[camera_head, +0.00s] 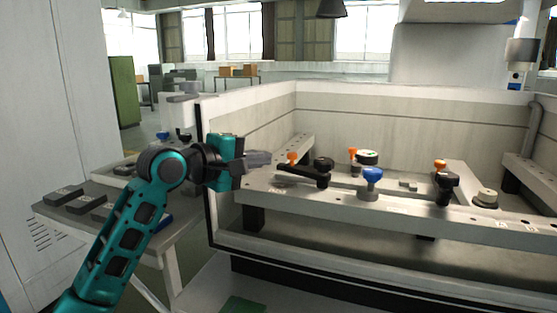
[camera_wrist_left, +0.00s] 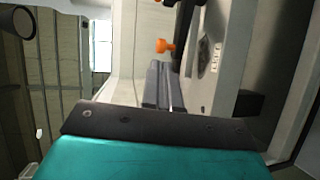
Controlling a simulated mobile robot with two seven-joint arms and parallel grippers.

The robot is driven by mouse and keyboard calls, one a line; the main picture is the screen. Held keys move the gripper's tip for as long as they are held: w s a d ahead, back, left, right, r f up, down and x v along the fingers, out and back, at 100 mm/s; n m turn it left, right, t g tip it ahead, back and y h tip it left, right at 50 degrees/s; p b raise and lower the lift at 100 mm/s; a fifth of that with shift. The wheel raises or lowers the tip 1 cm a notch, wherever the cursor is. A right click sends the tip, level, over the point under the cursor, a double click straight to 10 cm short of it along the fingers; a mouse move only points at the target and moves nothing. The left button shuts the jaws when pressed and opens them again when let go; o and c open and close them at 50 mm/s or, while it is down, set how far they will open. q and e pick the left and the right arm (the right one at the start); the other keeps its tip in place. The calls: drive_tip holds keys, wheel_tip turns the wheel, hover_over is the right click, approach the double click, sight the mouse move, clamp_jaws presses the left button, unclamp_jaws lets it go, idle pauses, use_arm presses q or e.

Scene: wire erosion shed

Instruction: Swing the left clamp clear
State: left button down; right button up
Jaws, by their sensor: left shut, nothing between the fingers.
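The left clamp (camera_head: 305,175) is a black bar on the pale rail inside the machine's tank, with a black knob at its right end. An orange knob (camera_head: 292,157) stands at its left part. My left gripper (camera_head: 262,159) is shut and empty, just left of the orange knob, over the left end of the rail. In the left wrist view its closed grey fingers (camera_wrist_left: 161,85) point at the orange knob (camera_wrist_left: 164,46), with the dark clamp bar (camera_wrist_left: 186,25) beyond. Whether the fingertips touch the knob cannot be told. My right gripper is not in view.
The tank's front wall (camera_head: 330,262) runs below. A side table (camera_head: 110,220) with dark blocks stands left, behind my arm.

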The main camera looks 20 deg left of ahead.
sight(289, 156)
use_arm(q)
drive_tip(key=x, duration=0.5)
drive_tip(key=shift+w+d+b, duration=0.2)
drive_tip(key=shift+w+b, duration=0.05)
drive_tip(key=shift+b, duration=0.1)
